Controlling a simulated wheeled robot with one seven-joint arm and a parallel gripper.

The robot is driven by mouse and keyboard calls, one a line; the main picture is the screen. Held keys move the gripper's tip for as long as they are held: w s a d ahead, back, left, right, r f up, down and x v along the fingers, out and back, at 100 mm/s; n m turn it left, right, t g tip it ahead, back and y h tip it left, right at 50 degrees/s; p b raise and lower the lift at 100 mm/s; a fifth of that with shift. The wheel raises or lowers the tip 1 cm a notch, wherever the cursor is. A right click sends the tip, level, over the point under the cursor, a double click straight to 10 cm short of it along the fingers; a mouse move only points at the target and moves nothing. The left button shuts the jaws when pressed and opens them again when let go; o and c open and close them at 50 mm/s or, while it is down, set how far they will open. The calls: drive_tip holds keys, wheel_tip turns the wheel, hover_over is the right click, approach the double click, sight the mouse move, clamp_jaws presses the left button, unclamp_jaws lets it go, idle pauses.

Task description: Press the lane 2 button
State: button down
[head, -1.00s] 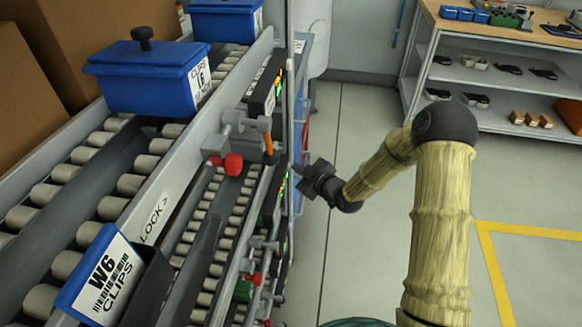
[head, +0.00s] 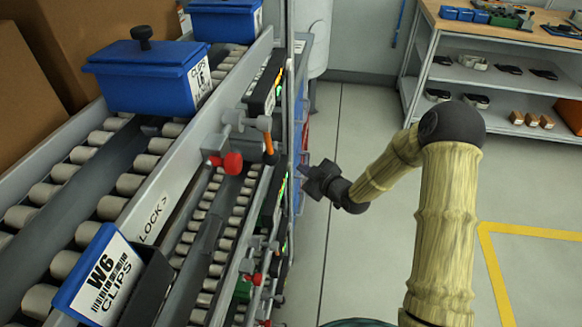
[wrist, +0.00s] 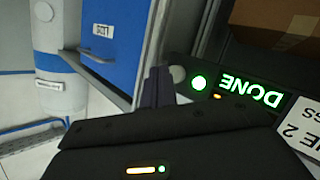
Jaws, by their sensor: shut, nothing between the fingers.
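The black lane 2 panel (wrist: 262,93) fills the right of the wrist view, with an inverted green "DONE" readout, a small orange light and a partly cut-off label (wrist: 306,128) reading "NE 2". A lit green round spot (wrist: 199,83) and a grey round knob (wrist: 178,74) sit at its left end; I cannot tell which is the button. My gripper (wrist: 158,86) is shut and empty, its fingertips close beside the knob; contact cannot be told. In the head view my gripper (head: 309,180) is just right of the rack's side.
The roller rack (head: 165,190) holds blue bins, including one (head: 150,80) marked L6 and one (head: 100,275) marked W6. Red knobs (head: 232,163) and levers stick out along its side. A workbench (head: 500,40) stands at the back right. The floor between is clear.

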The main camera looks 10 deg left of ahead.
drive_tip(key=d, duration=0.5)
drive_tip(key=shift+s, duration=0.1)
idle(0.4)
idle(0.7)
drive_tip(key=s+d+r+m+g+h, duration=0.45)
drive_tip(key=s+d+m+h, duration=0.35)
drive_tip(key=d, duration=0.3)
drive_tip(key=s+d+r+m+g+h, duration=0.1)
drive_tip(key=s+d+r+m, duration=0.15)
drive_tip(key=s, duration=0.65)
drive_tip(key=s+d+r+m+g+h, duration=0.1)
drive_tip(key=s+d+r+m+g, duration=0.2)
drive_tip(key=s, duration=0.5)
wheel_tip(320, 180, up, 19)
drive_tip(key=s+p, duration=0.1)
drive_tip(key=p, duration=1.8)
drive_tip(key=shift+a+m+t, duration=0.35)
drive_tip(key=shift+a+m, duration=0.1)
